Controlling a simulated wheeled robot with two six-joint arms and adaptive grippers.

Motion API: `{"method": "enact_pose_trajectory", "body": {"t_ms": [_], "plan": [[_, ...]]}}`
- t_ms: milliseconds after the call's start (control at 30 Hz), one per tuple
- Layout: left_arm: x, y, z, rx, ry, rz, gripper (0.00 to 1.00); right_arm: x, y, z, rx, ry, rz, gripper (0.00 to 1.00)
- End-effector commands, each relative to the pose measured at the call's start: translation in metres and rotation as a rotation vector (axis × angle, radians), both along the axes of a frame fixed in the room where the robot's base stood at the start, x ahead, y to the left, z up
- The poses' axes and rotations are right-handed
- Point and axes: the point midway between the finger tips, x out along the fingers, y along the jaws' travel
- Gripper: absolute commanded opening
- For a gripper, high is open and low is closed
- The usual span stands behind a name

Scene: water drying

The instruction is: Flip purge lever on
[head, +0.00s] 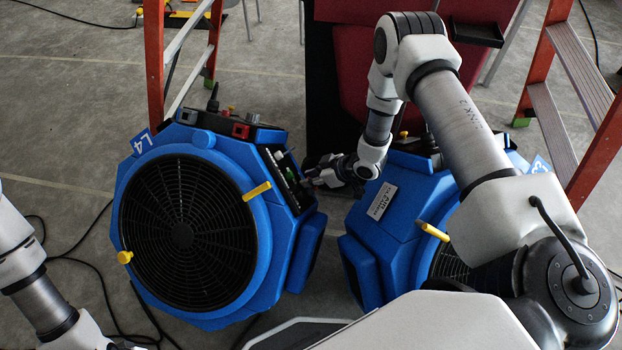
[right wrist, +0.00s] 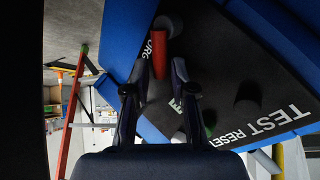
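The blue fan unit marked L4 (head: 190,215) stands at left centre, with a dark control panel (head: 283,180) on its right side. In the right wrist view the panel (right wrist: 225,65) carries the words TEST and RESET and a partly hidden label ending in "RG". A red lever (right wrist: 158,82) sticks out beside that label. My right gripper (head: 312,178) is at this panel. In the right wrist view its fingers (right wrist: 162,72) are apart, one on each side of the red lever; I cannot tell whether they touch it. My left arm shows at lower left, its fingers out of view.
A second blue fan unit (head: 385,210) stands close on the right, leaving a narrow gap where my right wrist is. An orange ladder (head: 153,70) stands behind at left, another (head: 570,110) at right. Black cables (head: 85,262) lie on the floor at left.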

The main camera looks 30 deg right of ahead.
Motion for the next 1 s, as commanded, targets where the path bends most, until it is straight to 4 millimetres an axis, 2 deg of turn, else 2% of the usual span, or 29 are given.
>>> {"method": "enact_pose_trajectory", "body": {"t_ms": [167, 233, 467, 800, 1000], "plan": [[0.0, 0.0, 0.0004, 0.0, 0.0, 0.0, 0.62, 0.0001, 0.0, 0.0004, 0.001, 0.0, -0.001, 0.25], [0.0, 0.0, 0.0004, 0.0, 0.0, 0.0, 0.62, 0.0, 0.0, 0.0004, 0.001, 0.0, -0.001, 0.0], [0.0, 0.0, 0.0004, 0.0, 0.0, 0.0, 0.62, 0.0003, 0.0, 0.0005, 0.001, 0.006, -0.003, 0.0], [0.0, 0.0, -0.0005, 0.0, 0.0, 0.0, 0.62, 0.0086, -0.0029, -0.0032, 0.033, 0.189, -0.101, 0.0], [0.0, 0.0, -0.0004, 0.0, 0.0, 0.0, 0.62, 0.0087, -0.0034, -0.0034, 0.036, 0.202, -0.109, 0.0]]}}
